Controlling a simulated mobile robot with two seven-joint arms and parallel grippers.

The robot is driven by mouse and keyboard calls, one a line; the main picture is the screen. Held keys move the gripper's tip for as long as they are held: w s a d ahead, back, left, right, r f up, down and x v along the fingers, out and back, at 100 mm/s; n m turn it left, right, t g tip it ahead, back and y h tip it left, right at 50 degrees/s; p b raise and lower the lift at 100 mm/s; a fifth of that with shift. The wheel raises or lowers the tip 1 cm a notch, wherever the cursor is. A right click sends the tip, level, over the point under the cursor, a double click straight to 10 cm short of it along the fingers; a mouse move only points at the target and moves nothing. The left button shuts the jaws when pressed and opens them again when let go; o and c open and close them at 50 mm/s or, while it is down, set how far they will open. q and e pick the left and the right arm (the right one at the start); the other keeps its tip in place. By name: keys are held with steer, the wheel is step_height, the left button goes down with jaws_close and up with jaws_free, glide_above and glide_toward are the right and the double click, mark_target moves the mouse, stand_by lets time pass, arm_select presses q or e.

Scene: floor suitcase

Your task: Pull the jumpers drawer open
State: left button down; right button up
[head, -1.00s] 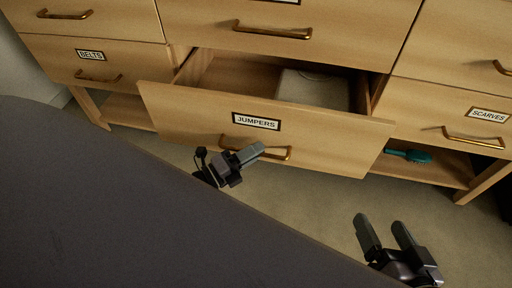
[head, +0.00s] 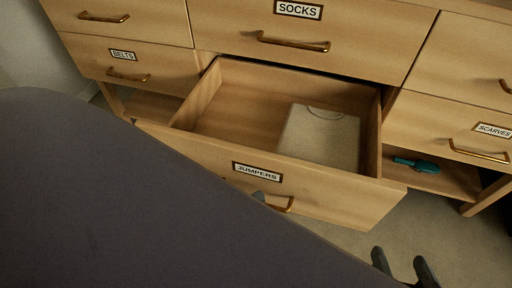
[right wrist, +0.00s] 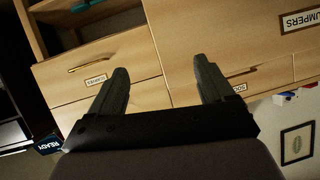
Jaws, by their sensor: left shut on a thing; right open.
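The jumpers drawer (head: 330,194) stands well open in the head view, its front pulled out towards me. A light folded garment (head: 318,136) lies inside at the right. The drawer's brass handle (head: 283,207) is partly hidden. My left gripper (head: 260,197) shows only as a small grey tip at the handle; it is shut on it. The rest of it is hidden behind a large dark grey shape. My right gripper (head: 402,268) is open and empty at the lower right, apart from the drawer. Its two fingers also show in the right wrist view (right wrist: 165,88).
The socks drawer (head: 350,25), belts drawer (head: 165,75) and scarves drawer (head: 440,126) are shut. A teal brush (head: 417,165) lies on the low shelf at the right. Carpet (head: 430,220) is clear there. The dark grey shape covers the lower left.

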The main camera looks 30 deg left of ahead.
arm_select(q)
steer(key=shift+s, duration=0.1)
arm_select(e)
steer(key=shift+d, duration=0.1)
arm_select(q)
steer(key=c, duration=1.2)
jaws_free()
steer(key=shift+r, duration=0.1)
